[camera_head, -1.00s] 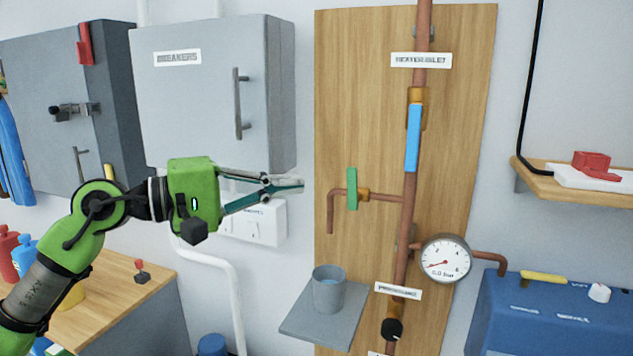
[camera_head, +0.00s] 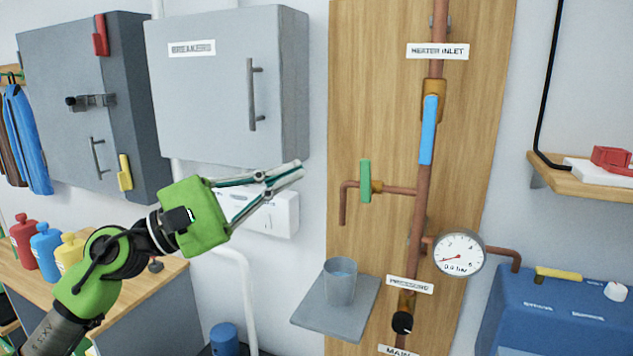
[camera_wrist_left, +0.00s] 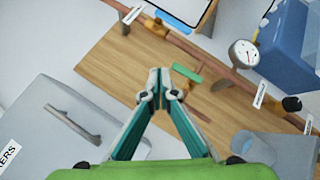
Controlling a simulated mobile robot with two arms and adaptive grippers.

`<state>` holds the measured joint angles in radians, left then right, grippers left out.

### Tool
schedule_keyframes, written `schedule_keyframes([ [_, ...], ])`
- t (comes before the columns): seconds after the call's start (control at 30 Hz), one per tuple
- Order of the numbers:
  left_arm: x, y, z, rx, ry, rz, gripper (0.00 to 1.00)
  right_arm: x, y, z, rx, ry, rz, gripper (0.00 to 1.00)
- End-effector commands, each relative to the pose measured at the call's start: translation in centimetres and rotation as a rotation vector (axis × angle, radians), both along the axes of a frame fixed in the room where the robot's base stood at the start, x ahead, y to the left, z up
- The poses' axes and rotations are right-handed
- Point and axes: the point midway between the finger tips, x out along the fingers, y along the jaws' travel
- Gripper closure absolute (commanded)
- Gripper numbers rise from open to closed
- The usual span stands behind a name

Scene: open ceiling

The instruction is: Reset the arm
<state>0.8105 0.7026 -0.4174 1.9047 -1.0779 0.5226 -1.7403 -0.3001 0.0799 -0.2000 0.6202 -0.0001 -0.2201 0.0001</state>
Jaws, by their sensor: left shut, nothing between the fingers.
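My left arm comes in from the lower left in the head view. Its green gripper (camera_head: 299,169) points up and to the right, in front of the wall below the grey breakers cabinet (camera_head: 228,85). The fingers are shut with nothing between them. In the left wrist view the fingertips (camera_wrist_left: 160,72) meet in front of the wooden board (camera_wrist_left: 120,70). The gripper is left of the green tap handle (camera_head: 365,181) in the head view, apart from it. My right gripper is not in view.
A pipe board holds a blue valve lever (camera_head: 428,130) and a gauge (camera_head: 459,254). A cup (camera_head: 340,281) stands on a small grey shelf (camera_head: 313,316). Bottles (camera_head: 45,250) stand on the left bench. A blue case (camera_head: 560,315) is at right.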

Motion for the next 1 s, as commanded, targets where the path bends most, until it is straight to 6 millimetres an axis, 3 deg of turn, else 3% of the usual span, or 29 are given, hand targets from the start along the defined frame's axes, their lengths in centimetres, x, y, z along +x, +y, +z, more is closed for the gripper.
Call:
schedule_keyframes([
  [0.07, 0.2, 0.7, -0.7, -0.309, 0.249, -0.054, 1.0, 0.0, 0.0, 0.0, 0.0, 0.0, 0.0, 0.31],
  [0.17, 1.5, 3.6, -2.4, -0.706, 0.562, -0.104, 1.0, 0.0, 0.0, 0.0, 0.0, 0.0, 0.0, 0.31],
  [0.27, 3.1, 7.5, -6.8, -1.115, 0.869, -0.133, 1.0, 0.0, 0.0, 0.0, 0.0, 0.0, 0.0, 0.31],
  [0.37, 3.9, 11.2, -13.4, -1.522, 1.137, -0.136, 1.0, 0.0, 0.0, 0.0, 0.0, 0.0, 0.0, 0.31],
  [0.47, 3.3, 13.9, -20.5, -1.881, 1.33, -0.112, 1.0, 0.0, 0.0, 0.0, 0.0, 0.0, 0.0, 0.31],
  [0.57, 1.4, 15.7, -27.8, -2.221, 1.466, -0.059, 1.0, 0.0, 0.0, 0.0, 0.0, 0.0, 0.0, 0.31],
  [0.7, -3.4, 16.8, -37.3, -2.683, 1.559, 0.061, 1.0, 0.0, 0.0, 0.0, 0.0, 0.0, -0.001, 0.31],
  [0.73, -4.8, 16.9, -39.1, 2.694, -1.515, -0.092, 1.0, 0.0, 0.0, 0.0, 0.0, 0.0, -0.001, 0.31],
  [0.8, -8.2, 16.9, -43.1, 2.571, -1.328, -0.16, 1.0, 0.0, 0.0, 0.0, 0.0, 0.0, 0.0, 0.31],
  [0.9, -13.1, 16.4, -47.5, 2.424, -1.098, -0.241, 1.0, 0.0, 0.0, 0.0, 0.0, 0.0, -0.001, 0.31],
  [1.0, -17.4, 15.8, -50.4, 2.31, -0.915, -0.306, 1.0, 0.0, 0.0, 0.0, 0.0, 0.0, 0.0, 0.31],
])
